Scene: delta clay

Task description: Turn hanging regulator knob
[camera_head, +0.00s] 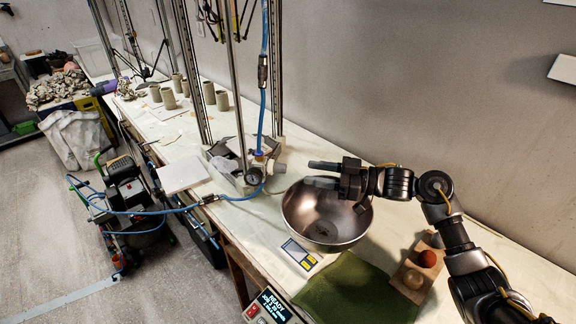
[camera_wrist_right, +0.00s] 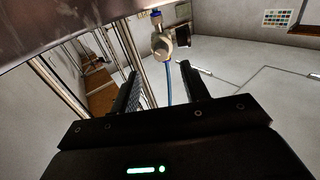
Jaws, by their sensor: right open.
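The hanging regulator (camera_head: 256,170) is a small metal fitting with a round gauge (camera_head: 253,177), on a blue hose by the metal posts. My right gripper (camera_head: 308,172) is open and empty. Its fingers point left toward the regulator, with a gap between. In the right wrist view my right gripper (camera_wrist_right: 162,82) shows two parted fingers with nothing between them. My left gripper is not in view.
A metal bowl (camera_head: 325,218) stands on the bench below my right gripper. A green cloth (camera_head: 352,292) and a wooden block with two balls (camera_head: 414,272) lie nearer. Metal posts (camera_head: 274,65) rise behind the regulator. A compressor (camera_head: 128,195) stands left on the floor.

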